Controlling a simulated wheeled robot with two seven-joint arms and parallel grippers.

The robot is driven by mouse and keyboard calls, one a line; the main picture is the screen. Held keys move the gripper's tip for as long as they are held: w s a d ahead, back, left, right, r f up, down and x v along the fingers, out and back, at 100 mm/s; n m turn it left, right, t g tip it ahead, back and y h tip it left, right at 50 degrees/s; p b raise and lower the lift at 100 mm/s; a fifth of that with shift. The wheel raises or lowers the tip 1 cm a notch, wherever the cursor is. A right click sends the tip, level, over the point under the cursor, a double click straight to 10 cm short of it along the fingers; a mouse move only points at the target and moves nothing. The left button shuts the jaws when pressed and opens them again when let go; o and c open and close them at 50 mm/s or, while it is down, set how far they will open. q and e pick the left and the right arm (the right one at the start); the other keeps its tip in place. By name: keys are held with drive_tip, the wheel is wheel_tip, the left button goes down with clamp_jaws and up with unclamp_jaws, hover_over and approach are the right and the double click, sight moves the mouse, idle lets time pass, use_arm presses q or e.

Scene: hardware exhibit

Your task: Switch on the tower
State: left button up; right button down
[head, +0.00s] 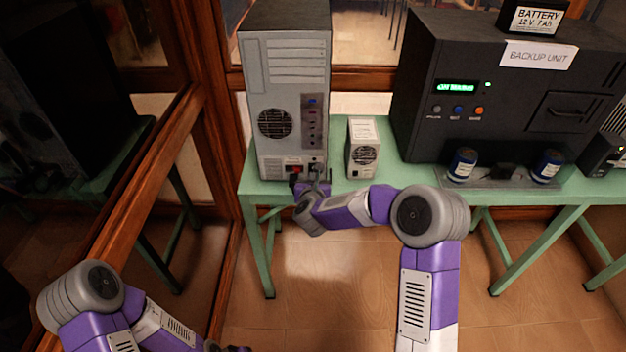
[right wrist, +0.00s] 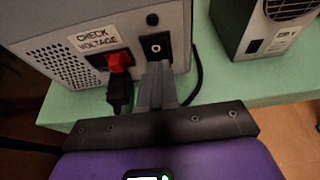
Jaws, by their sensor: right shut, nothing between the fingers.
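The grey computer tower (head: 287,90) stands on the green table with its back panel facing me. In the right wrist view, its lower back shows a black rocker-like switch (right wrist: 155,47) with a pale round mark. Left of it are a red part (right wrist: 120,60) and a black plug (right wrist: 121,90) with a cord, under a "CHECK VOLTAGE" label (right wrist: 98,39). My right gripper (head: 318,182) is shut and empty at the tower's lower back. In the right wrist view its fingertips (right wrist: 157,68) are just below the black switch; I cannot tell whether they touch it.
A small beige box (head: 362,148) with a fan stands right of the tower. A large black backup unit (head: 480,85) with a green display stands farther right, with blue cylinders (head: 462,165) before it. A wood-framed glass wall (head: 195,120) is close on the left.

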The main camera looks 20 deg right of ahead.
drive_tip(key=shift+w, duration=0.1)
drive_tip(key=shift+w+a, duration=0.15)
drive_tip(key=shift+w, duration=0.05)
drive_tip(key=shift+s+d+r, duration=0.1)
drive_tip(key=shift+s+d, duration=0.1)
drive_tip(key=shift+s, duration=0.15)
drive_tip(key=shift+w, duration=0.15)
drive_tip(key=shift+r, duration=0.8)
use_arm(q)
drive_tip(key=shift+s+d+r, duration=0.15)
drive_tip(key=shift+s+r, duration=0.05)
drive_tip(key=shift+s, duration=0.05)
